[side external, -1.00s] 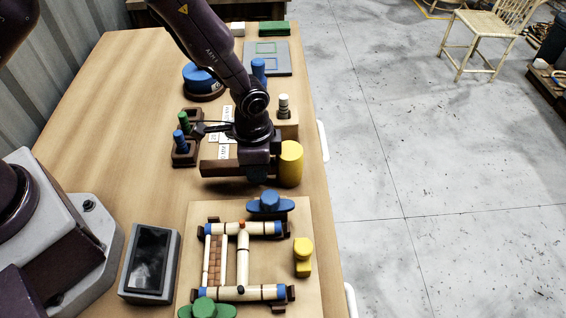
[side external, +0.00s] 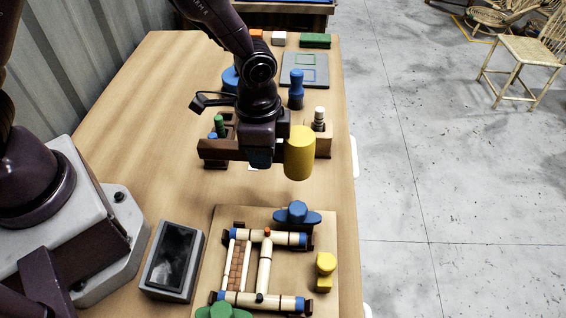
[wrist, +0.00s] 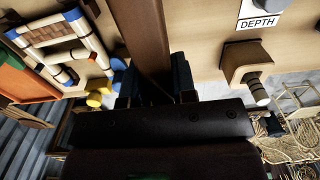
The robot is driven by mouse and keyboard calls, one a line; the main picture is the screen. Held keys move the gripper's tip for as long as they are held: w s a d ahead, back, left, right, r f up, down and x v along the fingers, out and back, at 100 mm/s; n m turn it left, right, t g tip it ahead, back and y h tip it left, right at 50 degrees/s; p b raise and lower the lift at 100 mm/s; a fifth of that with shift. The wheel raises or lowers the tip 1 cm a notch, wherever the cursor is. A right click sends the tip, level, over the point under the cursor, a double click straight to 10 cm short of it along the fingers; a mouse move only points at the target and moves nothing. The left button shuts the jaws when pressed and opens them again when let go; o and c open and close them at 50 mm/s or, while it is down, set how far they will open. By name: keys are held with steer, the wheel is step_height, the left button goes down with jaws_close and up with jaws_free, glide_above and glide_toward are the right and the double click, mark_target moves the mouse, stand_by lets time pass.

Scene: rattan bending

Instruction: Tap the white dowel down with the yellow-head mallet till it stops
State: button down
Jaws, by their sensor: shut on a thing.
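My gripper (side external: 262,158) is shut on the brown handle (side external: 216,150) of the mallet and holds it level above the table. The mallet's yellow head (side external: 300,153) is at the right end of the handle. The white dowel (side external: 319,113) stands upright in a wooden block (side external: 323,145), behind and right of the head in the side view. The head is apart from the dowel in the picture. In the wrist view the handle (wrist: 145,35) runs up between my fingers, and the dowel (wrist: 257,90) sticks out of its block (wrist: 240,62) at the right; the yellow head is hidden there.
A rattan frame (side external: 265,268) lies on a board with blue, yellow and green clamps in front. A dark-screened box (side external: 173,262) stands left of it. A blue peg (side external: 296,90) and a grey tray (side external: 318,68) are behind the mallet. The left table is clear.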

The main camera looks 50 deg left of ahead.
mark_target(209, 147)
steer(key=s+a+r, duration=0.1)
steer(key=s, duration=0.1)
steer(key=s+a+r, duration=0.1)
steer(key=s, duration=0.2)
steer(key=s+a+r, duration=0.1)
steer(key=s+r, duration=0.1)
steer(key=shift+s, duration=0.35)
steer(key=w+a+r, duration=0.1)
steer(key=w+a, duration=0.1)
steer(key=w, duration=0.8)
steer(key=w+a+r, duration=0.1)
steer(key=w+a, duration=0.1)
steer(key=w, duration=0.8)
steer(key=shift+w+a, duration=0.15)
steer(key=shift+w, duration=0.1)
steer(key=shift+f, duration=1.85)
steer(key=shift+r, duration=1.8)
